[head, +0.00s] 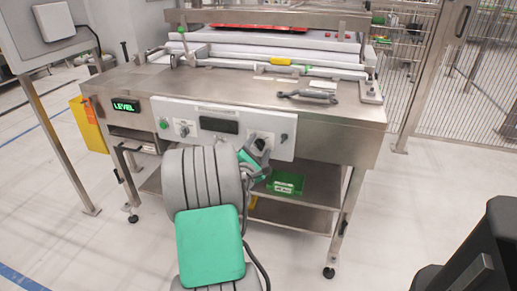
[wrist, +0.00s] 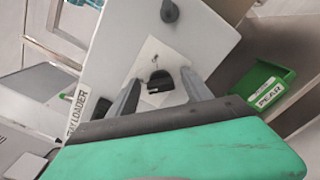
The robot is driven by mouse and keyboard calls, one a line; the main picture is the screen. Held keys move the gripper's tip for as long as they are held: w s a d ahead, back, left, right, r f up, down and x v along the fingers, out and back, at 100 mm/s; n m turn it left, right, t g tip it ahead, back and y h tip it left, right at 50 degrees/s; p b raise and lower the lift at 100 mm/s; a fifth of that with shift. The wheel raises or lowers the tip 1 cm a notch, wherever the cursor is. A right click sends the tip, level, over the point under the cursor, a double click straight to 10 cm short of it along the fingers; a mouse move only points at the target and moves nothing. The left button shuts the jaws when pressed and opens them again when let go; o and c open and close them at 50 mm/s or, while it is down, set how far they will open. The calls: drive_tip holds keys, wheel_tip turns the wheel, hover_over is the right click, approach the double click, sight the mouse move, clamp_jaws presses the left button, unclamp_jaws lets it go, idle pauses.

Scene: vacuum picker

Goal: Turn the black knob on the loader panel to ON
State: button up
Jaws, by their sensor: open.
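The loader panel (head: 225,119) is a pale plate on the front of the steel bench; it also shows in the wrist view (wrist: 115,50). The black knob (wrist: 160,82) sits on a small whitish square plate on the panel. My gripper (wrist: 163,88) is open, with one grey finger on each side of the knob. I cannot tell whether either finger touches it. In the head view my gripper (head: 255,153) is at the right part of the panel, and my arm covers part of the panel's lower edge. The ON marking is not legible.
A second dark knob (wrist: 169,11) is farther along the panel in the wrist view. The head view shows a green button (head: 164,124) and a dark display (head: 219,125). A green bin (head: 285,183), labelled PEAR in the wrist view, is on the shelf below.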

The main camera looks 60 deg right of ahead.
drive_tip(key=shift+c, duration=0.6)
clamp_jaws()
drive_tip(key=shift+a+f, duration=0.1)
